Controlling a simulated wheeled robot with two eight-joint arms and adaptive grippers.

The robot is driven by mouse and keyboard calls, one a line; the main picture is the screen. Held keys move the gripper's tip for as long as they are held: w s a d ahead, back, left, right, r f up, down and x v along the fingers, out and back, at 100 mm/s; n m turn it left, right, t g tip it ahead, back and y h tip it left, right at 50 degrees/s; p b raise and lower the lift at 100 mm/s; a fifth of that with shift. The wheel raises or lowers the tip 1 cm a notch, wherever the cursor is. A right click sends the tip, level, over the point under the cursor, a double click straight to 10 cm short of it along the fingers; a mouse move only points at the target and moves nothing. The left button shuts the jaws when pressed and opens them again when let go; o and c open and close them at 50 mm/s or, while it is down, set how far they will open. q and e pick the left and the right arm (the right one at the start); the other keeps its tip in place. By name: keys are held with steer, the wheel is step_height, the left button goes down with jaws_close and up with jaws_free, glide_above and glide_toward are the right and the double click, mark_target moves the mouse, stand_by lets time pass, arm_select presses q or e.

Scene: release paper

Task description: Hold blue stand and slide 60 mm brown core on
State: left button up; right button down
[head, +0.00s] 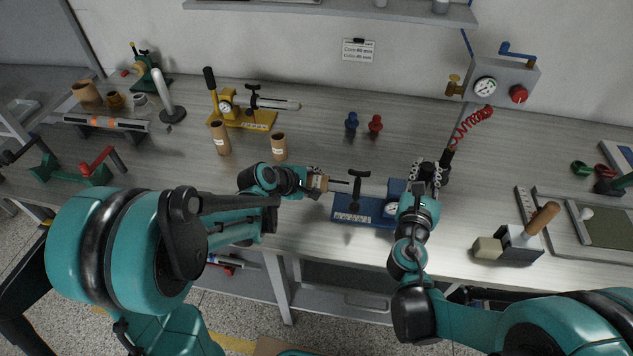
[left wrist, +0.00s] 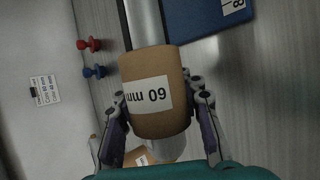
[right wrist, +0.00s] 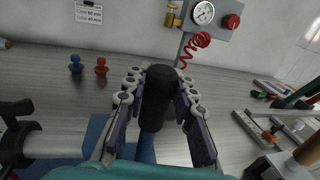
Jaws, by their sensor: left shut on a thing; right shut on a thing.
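The blue stand (head: 350,209) lies at the front middle of the bench, its metal shaft (left wrist: 145,22) pointing left in the head view. My right gripper (head: 430,174) is shut on the stand's black upright handle (right wrist: 158,88), at its right end. My left gripper (left wrist: 160,138) is shut on the brown core (left wrist: 155,97), labelled 60 mm, with a finger on each side. The core (head: 318,183) is in line with the shaft, which enters its far end. A pale round end shows just below the core in the left wrist view. The core's inside is hidden.
A yellow stand (head: 252,120) and two brown cores (head: 220,139) (head: 279,147) stand behind my left gripper. Blue (head: 351,122) and red (head: 375,124) knobs sit at the back. A wooden-handled block (head: 515,242) is at right.

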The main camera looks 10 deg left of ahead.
mark_target(332, 186)
arm_select(q)
steer(key=shift+d, duration=3.25)
steer(key=o, duration=1.3)
steer(key=shift+c, duration=0.2)
steer(key=shift+v, duration=4)
arm_select(e)
steer(key=c, duration=1.2)
jaws_free()
steer(key=shift+o, duration=0.2)
